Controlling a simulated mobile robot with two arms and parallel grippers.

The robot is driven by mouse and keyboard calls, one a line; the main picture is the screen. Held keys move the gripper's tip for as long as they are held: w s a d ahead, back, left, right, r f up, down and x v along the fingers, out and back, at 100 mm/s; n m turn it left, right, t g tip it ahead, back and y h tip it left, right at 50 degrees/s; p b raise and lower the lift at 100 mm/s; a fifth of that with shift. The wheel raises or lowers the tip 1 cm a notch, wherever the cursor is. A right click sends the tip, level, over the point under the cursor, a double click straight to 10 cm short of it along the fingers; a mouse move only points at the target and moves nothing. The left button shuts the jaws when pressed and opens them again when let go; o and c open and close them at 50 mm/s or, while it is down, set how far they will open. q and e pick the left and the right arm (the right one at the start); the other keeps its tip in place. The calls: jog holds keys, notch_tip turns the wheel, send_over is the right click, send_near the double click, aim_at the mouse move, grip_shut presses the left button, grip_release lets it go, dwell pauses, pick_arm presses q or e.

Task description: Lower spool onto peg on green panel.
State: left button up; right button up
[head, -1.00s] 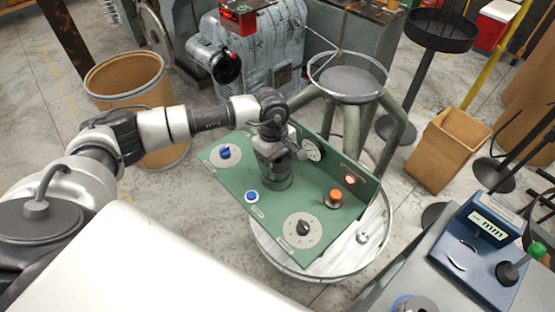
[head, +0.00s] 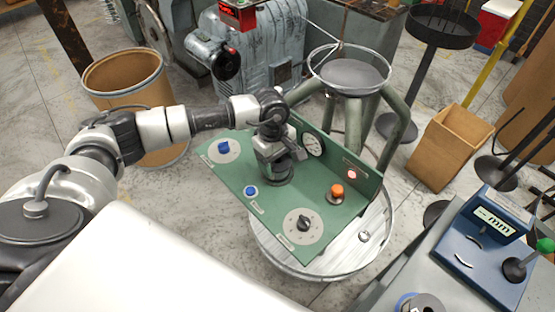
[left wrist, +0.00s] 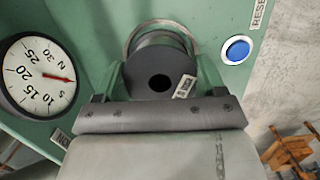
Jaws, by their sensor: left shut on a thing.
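The dark grey spool (left wrist: 160,72) sits between the fingers of my left gripper (left wrist: 158,80), with its round centre hole facing the left wrist camera. In the head view, my left gripper (head: 278,158) is over the middle of the green panel (head: 230,178), pointing down. The spool's dark lower part (head: 278,177) shows just under it, close to the panel. A pale ring on the panel (left wrist: 133,38) shows around the spool's far end. The peg is hidden, and I cannot tell whether the spool touches the panel.
The panel carries a blue knob (head: 223,147), a blue button (head: 251,191), a black dial knob (head: 304,224), an orange knob (head: 336,192) and a round gauge (head: 313,145). A blue mm readout (head: 495,222) stands at right. A brown drum (head: 125,82) stands behind my left arm.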

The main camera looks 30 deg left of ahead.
pick_arm(q)
jog(key=shift+f, duration=0.25)
jog(key=o, duration=1.2)
jog(key=shift+o, duration=0.2)
jog(key=r, duration=0.3)
jog(key=a+r+b, duration=0.1)
jog(key=r, duration=0.2)
jog(key=r+b, duration=0.1)
jog(key=r, duration=0.2)
jog(key=shift+w+a+r, duration=0.1)
jog(key=shift+w+a, duration=0.05)
jog(key=shift+w, duration=0.15)
jog(key=shift+a+r+b, duration=0.1)
jog(key=shift+r+b, duration=0.2)
jog(key=shift+r, duration=0.45)
